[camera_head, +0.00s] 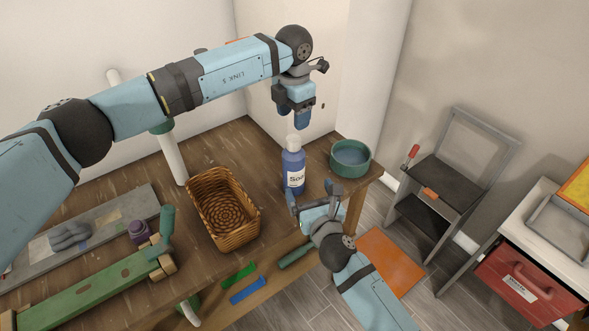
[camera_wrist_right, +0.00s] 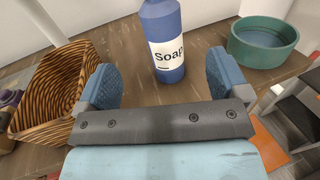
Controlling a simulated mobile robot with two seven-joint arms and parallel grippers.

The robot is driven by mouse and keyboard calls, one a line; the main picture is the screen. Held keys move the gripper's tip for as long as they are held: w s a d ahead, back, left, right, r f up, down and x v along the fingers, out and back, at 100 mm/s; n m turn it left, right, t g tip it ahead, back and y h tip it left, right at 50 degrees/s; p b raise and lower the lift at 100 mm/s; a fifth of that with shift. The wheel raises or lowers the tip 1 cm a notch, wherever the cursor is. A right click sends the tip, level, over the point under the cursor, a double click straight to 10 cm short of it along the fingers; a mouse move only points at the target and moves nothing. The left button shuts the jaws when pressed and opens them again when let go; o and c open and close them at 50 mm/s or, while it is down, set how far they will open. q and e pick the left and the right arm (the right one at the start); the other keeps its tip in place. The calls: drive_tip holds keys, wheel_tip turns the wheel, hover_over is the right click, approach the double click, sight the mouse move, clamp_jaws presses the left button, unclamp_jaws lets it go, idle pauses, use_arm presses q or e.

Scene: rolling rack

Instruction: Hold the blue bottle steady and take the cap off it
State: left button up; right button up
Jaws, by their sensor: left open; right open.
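The blue bottle (camera_head: 293,173) stands upright on the wooden table near its right end, with a white label reading "Soap". Its pale cap (camera_head: 293,142) is on top. My left gripper (camera_head: 293,120) is above the bottle, pointing down, close over the cap; it is open. My right gripper (camera_head: 310,193) is low in front of the bottle, open. In the right wrist view, the bottle (camera_wrist_right: 163,42) stands beyond and between the two blue fingers (camera_wrist_right: 165,82), apart from them. The cap is out of that view.
A green bowl (camera_head: 350,158) stands right of the bottle. A wicker basket (camera_head: 236,238) is to the left. A purple object (camera_head: 139,231) and a green wooden piece (camera_head: 100,287) lie further left. A rack (camera_head: 445,190) stands on the floor at right.

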sight(297, 165)
drive_tip(key=x, duration=1.2)
drive_tip(key=shift+w, duration=0.25)
clamp_jaws()
use_arm(q)
drive_tip(key=m, duration=1.1)
drive_tip(key=shift+m, duration=0.3)
drive_tip(key=m, duration=1)
drive_tip(key=shift+f+m, duration=0.1)
drive_tip(key=shift+m, duration=0.2)
drive_tip(key=shift+f, duration=3.95)
